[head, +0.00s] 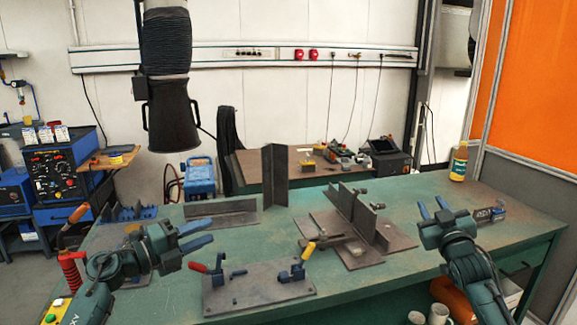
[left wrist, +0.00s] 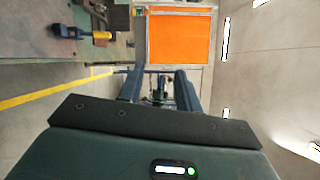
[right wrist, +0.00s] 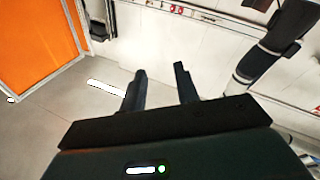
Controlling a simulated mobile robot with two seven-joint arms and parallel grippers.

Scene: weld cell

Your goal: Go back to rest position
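My left gripper (head: 198,234) is over the left part of the green table (head: 300,225) in the head view. Its two blue fingers are apart with nothing between them, as the left wrist view (left wrist: 158,85) also shows. My right gripper (head: 431,208) is over the right part of the table, fingers spread and pointing up and away. Neither gripper touches a part in view.
A fixture plate with toggle clamps (head: 258,292) lies at the table front. A plate with upright ribs (head: 355,235) stands mid-table. A yellow bottle (head: 458,165) stands at the back right. A black extraction hood (head: 173,115) hangs above the back left. Mugs (head: 438,314) show below the front edge.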

